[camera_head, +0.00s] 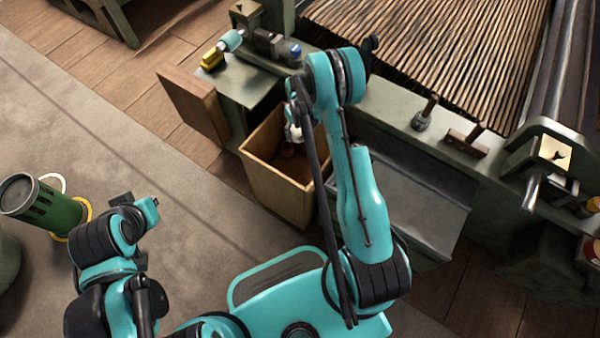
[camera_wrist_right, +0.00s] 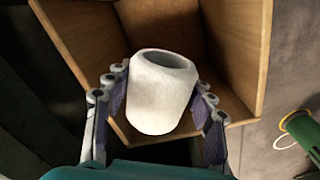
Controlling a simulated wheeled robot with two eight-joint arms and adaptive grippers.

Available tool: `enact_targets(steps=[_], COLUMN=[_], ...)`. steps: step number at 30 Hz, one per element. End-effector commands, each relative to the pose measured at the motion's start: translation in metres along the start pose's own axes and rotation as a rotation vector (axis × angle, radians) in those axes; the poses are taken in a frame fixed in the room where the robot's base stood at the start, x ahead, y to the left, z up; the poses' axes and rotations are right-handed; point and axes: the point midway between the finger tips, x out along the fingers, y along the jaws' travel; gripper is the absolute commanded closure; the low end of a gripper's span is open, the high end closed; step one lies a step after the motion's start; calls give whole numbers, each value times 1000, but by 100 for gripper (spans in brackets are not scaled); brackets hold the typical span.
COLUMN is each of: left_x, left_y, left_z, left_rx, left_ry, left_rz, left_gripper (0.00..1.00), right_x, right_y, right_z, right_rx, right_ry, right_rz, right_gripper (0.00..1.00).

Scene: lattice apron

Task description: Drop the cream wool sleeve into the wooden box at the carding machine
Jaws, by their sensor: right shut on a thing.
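The cream wool sleeve (camera_wrist_right: 160,98), a short hollow cylinder, is between the fingers of my right gripper (camera_wrist_right: 158,88) in the right wrist view. The gripper is shut on it. The wooden box (camera_wrist_right: 232,45) lies behind and below the sleeve in that view, its inside showing bare wood. In the head view, the box (camera_head: 275,185) stands open on the floor against the machine, and my right gripper (camera_head: 292,135) points down into its opening. My forearm hides part of the box there, and the sleeve is hard to make out. My left arm is folded at lower left; its fingers do not show.
The green carding machine (camera_head: 400,145) with its slatted bed runs along the upper right. A wooden panel (camera_head: 195,105) stands left of the box. A green canister (camera_head: 50,210) is at the left on the grey floor mat (camera_head: 120,150), which is otherwise largely clear.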

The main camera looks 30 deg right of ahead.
Motion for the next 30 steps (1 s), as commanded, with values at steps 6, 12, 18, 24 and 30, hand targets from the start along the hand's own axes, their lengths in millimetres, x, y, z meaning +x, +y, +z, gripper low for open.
enact_targets(steps=[6,12,18,24,30], left_x=[10,20,24,23,23], left_y=[0,0,0,0,0], left_z=[7,14,17,16,16], left_rx=[0,0,0,0,0], left_ry=[0,0,0,0,0], left_rz=[0,0,0,0,0], left_gripper=[100,100,100,100,100], right_x=[21,46,57,56,56], right_y=[0,-1,-1,-1,-1], right_z=[0,0,0,0,0], right_rx=[0,0,0,0,0], right_ry=[0,0,0,0,0], right_rz=[0,0,0,0,0], right_gripper=[62,62,62,62,21])
